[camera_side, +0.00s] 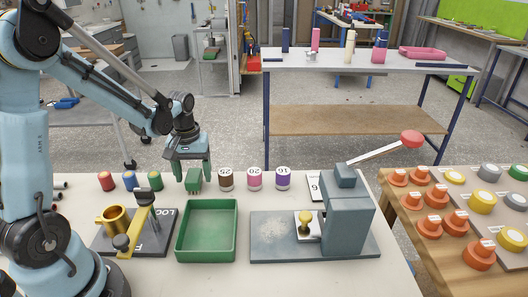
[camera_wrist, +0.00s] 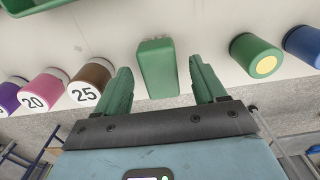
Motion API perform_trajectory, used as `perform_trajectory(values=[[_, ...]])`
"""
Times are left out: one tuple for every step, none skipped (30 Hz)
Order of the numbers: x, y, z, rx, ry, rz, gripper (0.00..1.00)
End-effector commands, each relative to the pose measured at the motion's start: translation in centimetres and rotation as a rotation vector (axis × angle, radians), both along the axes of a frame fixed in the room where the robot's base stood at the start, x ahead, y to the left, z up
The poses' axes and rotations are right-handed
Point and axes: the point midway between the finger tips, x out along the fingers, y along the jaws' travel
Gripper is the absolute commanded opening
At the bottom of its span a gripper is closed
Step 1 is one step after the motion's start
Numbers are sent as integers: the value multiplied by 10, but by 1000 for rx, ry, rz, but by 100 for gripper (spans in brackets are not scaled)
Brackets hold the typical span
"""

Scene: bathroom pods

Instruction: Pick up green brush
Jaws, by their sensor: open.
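The green brush (camera_side: 194,181) stands on the white table behind the green tray, with short bristle-like points at its lower edge. In the wrist view the brush (camera_wrist: 157,70) appears as a plain green block between the fingers. My gripper (camera_side: 193,172) points down over it, with one green finger on each side. The wrist view shows the gripper (camera_wrist: 158,80) open, with a gap between the brush and each finger. The brush's lower side is hidden in the wrist view.
A brown numbered cylinder (camera_side: 226,179) stands close on the right, with pink (camera_side: 255,179) and purple (camera_side: 283,178) ones beyond. A green cylinder (camera_side: 155,181) stands on the left. The green tray (camera_side: 180,232) and grey press (camera_side: 347,220) are in front.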

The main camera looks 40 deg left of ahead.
Motion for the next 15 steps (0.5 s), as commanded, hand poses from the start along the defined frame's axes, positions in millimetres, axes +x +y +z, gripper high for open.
perform_trajectory(values=[[0, 0, -7, 0, 0, 0, 70], [0, 0, -10, 0, 0, 0, 70], [0, 0, -13, 0, -1, 0, 70], [0, 0, -15, 0, -1, 0, 70], [0, 0, -17, 0, -1, 0, 70], [0, 0, -18, 0, -1, 0, 70], [0, 0, -19, 0, -1, 0, 70], [0, 0, -20, 0, -1, 0, 70], [0, 0, -20, 0, -1, 0, 70], [0, 0, -20, 0, -1, 0, 70], [0, 0, -20, 0, -1, -1, 70], [0, 0, -20, 0, -1, -1, 70], [0, 0, -20, 0, -1, -1, 70], [0, 0, -20, 0, -1, -1, 70], [0, 0, -20, 0, -1, -1, 64]])
